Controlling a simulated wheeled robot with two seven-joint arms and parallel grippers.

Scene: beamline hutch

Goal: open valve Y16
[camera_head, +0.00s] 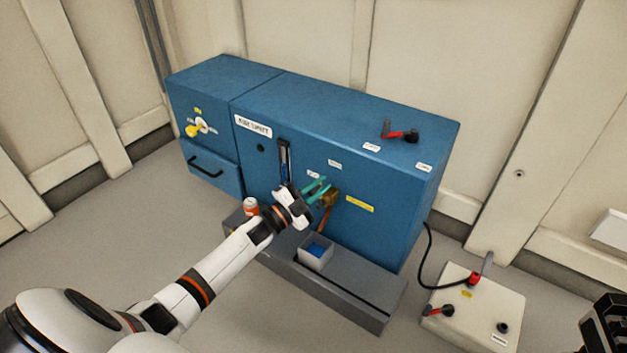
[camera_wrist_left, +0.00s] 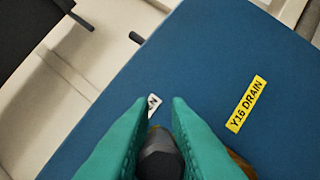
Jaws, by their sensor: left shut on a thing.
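Valve Y16 (camera_head: 329,196) is a brass fitting on the front of the blue cabinet, with an orange-brown part hanging below it. Its yellow label (camera_head: 360,204) is to its right and reads "Y16 DRAIN" in the left wrist view (camera_wrist_left: 246,104). My left gripper (camera_head: 320,188) has teal fingers and is at the valve. In the left wrist view its fingers (camera_wrist_left: 158,125) are shut around a dark grey rounded part (camera_wrist_left: 160,158), seemingly the valve's handle. Brass shows behind the right finger (camera_wrist_left: 240,163). A black part at the lower right, probably my right gripper (camera_head: 606,325), is cut off.
On the plinth are a small open box (camera_head: 317,262) with blue inside and an orange-white can (camera_head: 251,206). A pale box (camera_head: 490,315) with red-and-black fittings is on the floor at right.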

